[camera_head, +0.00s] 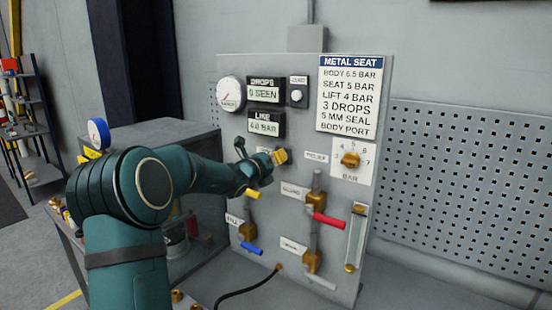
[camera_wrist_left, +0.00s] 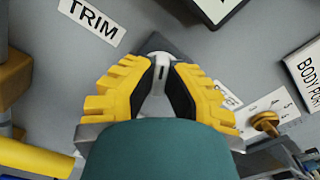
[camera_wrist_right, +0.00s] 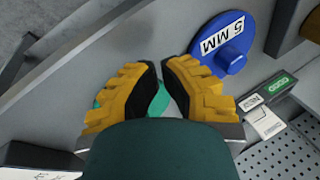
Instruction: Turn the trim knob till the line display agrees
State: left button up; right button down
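The trim knob (camera_wrist_left: 160,72) is a grey knob with a pale line, below the TRIM label (camera_wrist_left: 93,20) in the left wrist view. My left gripper (camera_head: 277,157) is at the panel with its fingers closed on both sides of the knob, which is mostly hidden in the head view. The line display (camera_head: 264,126) seems to read 4.8 BAR, its second digit blurred. The drops display (camera_head: 264,93) reads 0 SEEN. My right gripper (camera_wrist_right: 162,65) shows only in its wrist view, fingertips close together. A green piece shows behind and between its fingers; I cannot tell whether it is held.
The placard (camera_head: 349,96) reads METAL SEAT, SEAT 5 BAR, LIFT 4 BAR. A brass BAR dial knob (camera_head: 350,159), a red-handled valve (camera_head: 328,220) and a blue-handled valve (camera_head: 251,247) are on the panel. A blue 5 MM disc (camera_wrist_right: 222,45) lies near my right gripper.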

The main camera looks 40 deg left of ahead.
pick_arm(q)
jog(key=o, duration=0.4)
jog(key=shift+r, duration=0.1)
jog(key=shift+o, duration=0.2)
jog(key=shift+w, duration=0.1)
jog(key=s+d, duration=0.1)
jog(key=s, duration=1.1)
jog(key=shift+d, duration=0.15)
